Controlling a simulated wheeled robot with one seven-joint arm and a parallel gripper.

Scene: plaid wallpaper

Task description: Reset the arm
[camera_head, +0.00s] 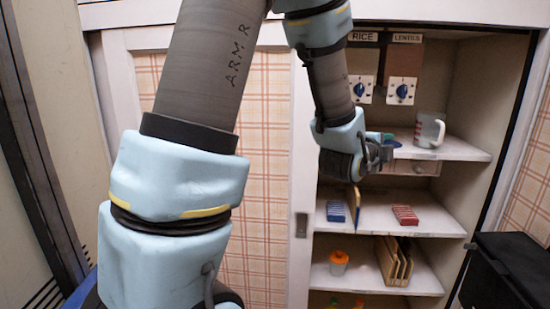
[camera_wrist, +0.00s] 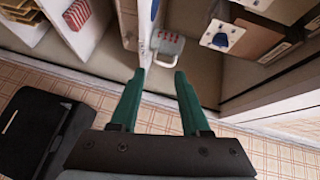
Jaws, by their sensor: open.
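My arm reaches across the head view toward an open shelf unit. My gripper (camera_head: 383,153) is in front of the shelves, near the level of the upper shelf, left of a mug. In the wrist view its two green fingers (camera_wrist: 160,80) are spread apart with nothing between them. The white mug (camera_head: 429,130) with red marks stands on the upper shelf; it also shows in the wrist view (camera_wrist: 163,47) beyond the fingertips, apart from them.
The shelf unit (camera_head: 465,149) holds a blue box (camera_head: 336,211), a red box (camera_head: 405,215), an orange-lidded jar (camera_head: 338,262) and a wooden rack (camera_head: 393,261). Dispensers with blue knobs (camera_head: 402,91) hang above. A black bin (camera_head: 510,270) stands at the lower right.

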